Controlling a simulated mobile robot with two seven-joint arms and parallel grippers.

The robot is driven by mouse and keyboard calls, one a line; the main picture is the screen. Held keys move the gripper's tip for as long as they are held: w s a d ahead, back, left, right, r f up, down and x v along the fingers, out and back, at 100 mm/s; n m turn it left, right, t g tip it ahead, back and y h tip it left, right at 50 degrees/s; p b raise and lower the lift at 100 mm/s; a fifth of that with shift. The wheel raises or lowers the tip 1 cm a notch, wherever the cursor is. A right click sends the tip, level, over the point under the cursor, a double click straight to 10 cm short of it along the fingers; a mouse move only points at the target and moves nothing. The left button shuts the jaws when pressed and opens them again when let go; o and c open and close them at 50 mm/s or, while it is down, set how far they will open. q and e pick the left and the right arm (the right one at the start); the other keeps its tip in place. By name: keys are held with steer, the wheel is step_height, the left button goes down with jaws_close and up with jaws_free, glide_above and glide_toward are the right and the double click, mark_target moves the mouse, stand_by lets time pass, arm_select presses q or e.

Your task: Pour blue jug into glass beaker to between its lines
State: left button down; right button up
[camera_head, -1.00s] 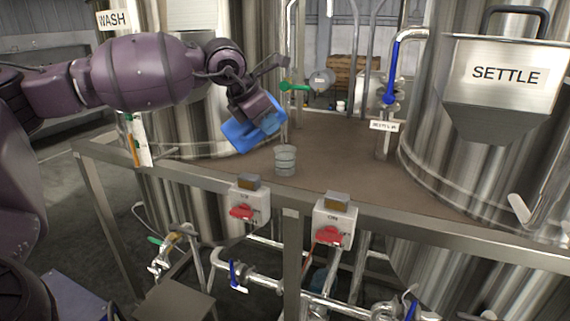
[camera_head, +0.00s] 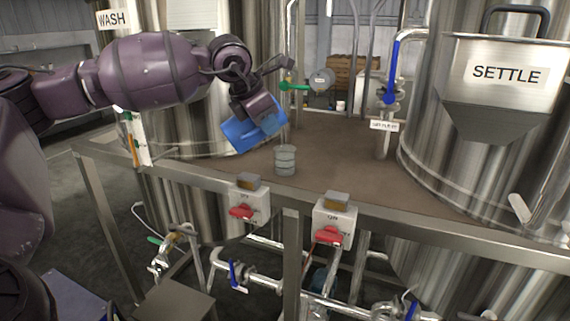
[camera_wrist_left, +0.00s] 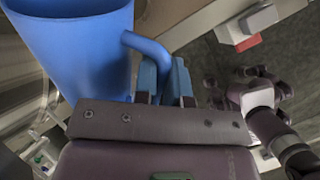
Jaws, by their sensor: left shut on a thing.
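My left gripper (camera_head: 268,118) is shut on the jug's handle, which shows between the fingers (camera_wrist_left: 166,80) in the left wrist view. The glass beaker (camera_head: 285,161) stands upright on the platform, just right of and below the jug, apart from it. Its lines and any liquid level are too small to read.
The brown platform (camera_head: 335,160) has free room right of the beaker. The SETTLE tank (camera_head: 480,130) stands at the right, and the WASH tank is behind my left arm. A pipe with a blue-handled valve (camera_head: 390,80) rises behind. Two switch boxes (camera_head: 334,220) sit on the front edge.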

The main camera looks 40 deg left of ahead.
arm_select(q)
steer(key=shift+w+f+g, duration=0.1)
steer(key=shift+g, duration=0.2)
stand_by(0.4)
steer(key=shift+g+y, duration=0.4)
stand_by(0.6)
stand_by(0.5)
steer(key=shift+w+f+g, duration=0.15)
steer(key=shift+g, duration=0.15)
steer(key=shift+y, duration=0.3)
steer(key=shift+w+d+f+g, duration=0.1)
steer(key=shift+w+f+g, duration=0.1)
steer(key=shift+g, duration=0.1)
steer(key=shift+s+r, duration=0.1)
steer(key=shift+s, duration=0.05)
stand_by(0.6)
